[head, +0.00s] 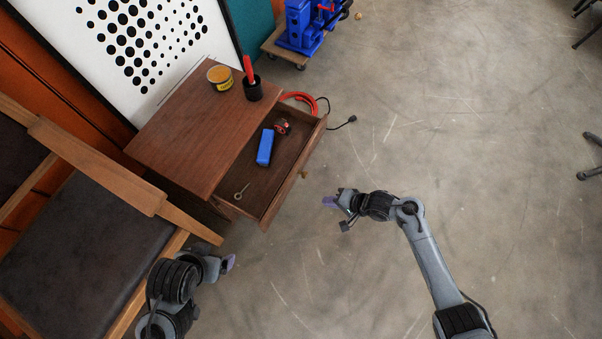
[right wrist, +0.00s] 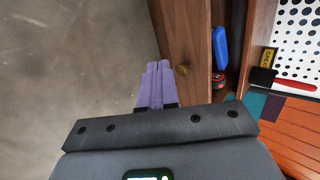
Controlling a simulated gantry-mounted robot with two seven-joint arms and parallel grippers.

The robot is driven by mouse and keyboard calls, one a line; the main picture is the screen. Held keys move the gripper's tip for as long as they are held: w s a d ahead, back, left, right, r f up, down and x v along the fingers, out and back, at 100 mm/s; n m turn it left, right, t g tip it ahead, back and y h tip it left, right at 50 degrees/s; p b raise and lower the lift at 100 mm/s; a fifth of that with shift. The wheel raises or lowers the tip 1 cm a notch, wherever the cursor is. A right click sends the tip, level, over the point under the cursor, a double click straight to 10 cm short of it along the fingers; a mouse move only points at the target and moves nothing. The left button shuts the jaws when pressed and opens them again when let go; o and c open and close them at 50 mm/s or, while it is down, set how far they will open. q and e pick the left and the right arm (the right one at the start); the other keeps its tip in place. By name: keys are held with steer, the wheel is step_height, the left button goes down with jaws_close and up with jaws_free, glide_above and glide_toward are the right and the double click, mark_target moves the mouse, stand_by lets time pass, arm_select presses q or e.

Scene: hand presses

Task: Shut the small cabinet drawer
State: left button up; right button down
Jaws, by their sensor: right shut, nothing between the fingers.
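The small wooden cabinet (head: 188,135) stands at the left of centre in the head view. Its drawer (head: 291,187) is pulled out toward the right and open. The drawer front has a small round knob (head: 304,174), which also shows as a brass knob in the right wrist view (right wrist: 183,69). My right gripper (head: 329,201) is shut and empty, a little to the right of the drawer front and apart from it in the head view. In the right wrist view its purple fingers (right wrist: 157,84) are together beside the knob. My left gripper (head: 229,262) is near the lower left, its jaw state unclear.
Inside the drawer lie a blue object (head: 265,147), a red and black item (head: 282,126) and a key-like piece (head: 241,192). A chair (head: 95,235) is at left.

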steer(key=w+r, duration=0.4)
steer(key=b, duration=1)
glide_toward(292, 177)
steer(key=shift+t, duration=0.4)
steer(key=shift+x, duration=3.05)
arm_select(q)
step_height(292, 177, down, 9)
steer(key=shift+w+a, duration=0.15)
arm_select(e)
steer(key=shift+s+f, duration=0.1)
steer(key=shift+s, duration=0.1)
arm_select(q)
steer(key=shift+r, duration=0.15)
arm_select(e)
steer(key=shift+d, duration=0.1)
arm_select(q)
steer(key=shift+p, duration=0.3)
